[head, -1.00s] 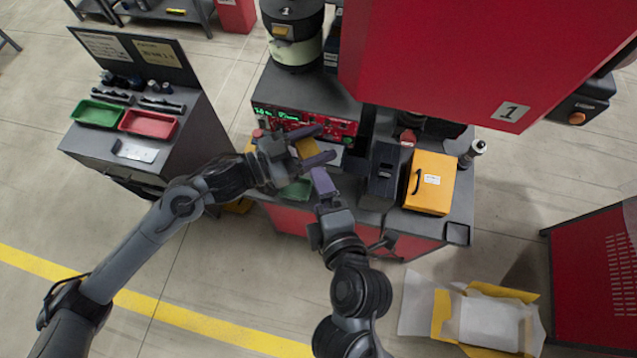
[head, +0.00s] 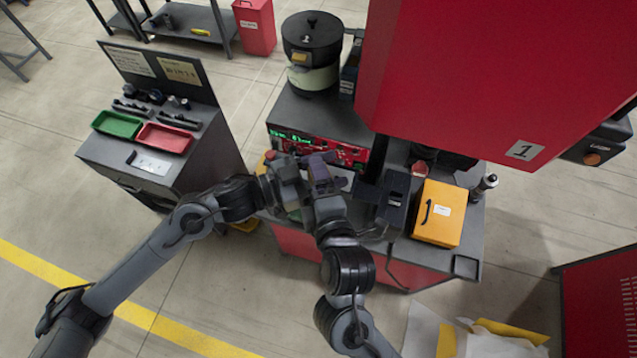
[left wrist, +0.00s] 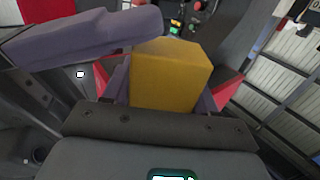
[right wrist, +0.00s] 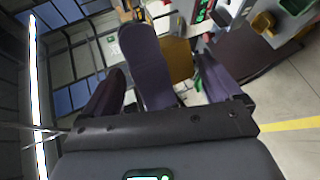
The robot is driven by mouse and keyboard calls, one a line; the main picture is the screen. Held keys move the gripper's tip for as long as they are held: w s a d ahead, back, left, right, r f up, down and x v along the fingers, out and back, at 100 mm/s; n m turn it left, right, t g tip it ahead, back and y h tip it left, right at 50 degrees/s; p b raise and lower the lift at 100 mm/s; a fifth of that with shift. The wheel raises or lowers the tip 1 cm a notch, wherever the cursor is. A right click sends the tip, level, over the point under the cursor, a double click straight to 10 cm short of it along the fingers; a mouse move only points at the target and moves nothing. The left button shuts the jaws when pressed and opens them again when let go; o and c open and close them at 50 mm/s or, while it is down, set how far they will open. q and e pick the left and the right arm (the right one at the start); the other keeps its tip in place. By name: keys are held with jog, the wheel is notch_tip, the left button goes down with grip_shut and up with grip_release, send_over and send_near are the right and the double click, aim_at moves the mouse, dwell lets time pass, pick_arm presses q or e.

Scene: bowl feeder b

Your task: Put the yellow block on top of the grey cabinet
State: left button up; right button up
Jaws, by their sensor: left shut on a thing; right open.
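The yellow block (left wrist: 170,75) is between the fingers of my left gripper (left wrist: 160,95), which is shut on it. The block also shows in the right wrist view (right wrist: 178,60), beyond a purple finger of my left gripper. My right gripper (right wrist: 165,85) is open, its fingers spread towards the block and that left finger; I cannot tell if they touch. In the head view my left gripper (head: 288,182) and right gripper (head: 322,172) are close together over the red workbench, and the block is hidden. The grey cabinet (head: 205,165) stands at the left.
A green tray (head: 117,124), a red tray (head: 164,139) and small tools cover much of the cabinet top. The red machine (head: 460,80) overhangs the bench. A yellow-orange case (head: 437,213) and a round feeder (head: 312,50) stand on the bench. Floor separates cabinet and bench.

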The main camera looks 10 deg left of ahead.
jog(key=shift+c, duration=0.4)
jog(key=c, duration=0.7)
pick_arm(q)
jog(key=shift+s+f, duration=0.1)
jog(key=shift+f, duration=0.05)
pick_arm(e)
jog(key=shift+r, duration=0.2)
jog(key=c, duration=0.5)
pick_arm(q)
jog(key=o, duration=1.2)
pick_arm(e)
jog(key=shift+c, duration=0.6)
jog(key=shift+f, duration=0.1)
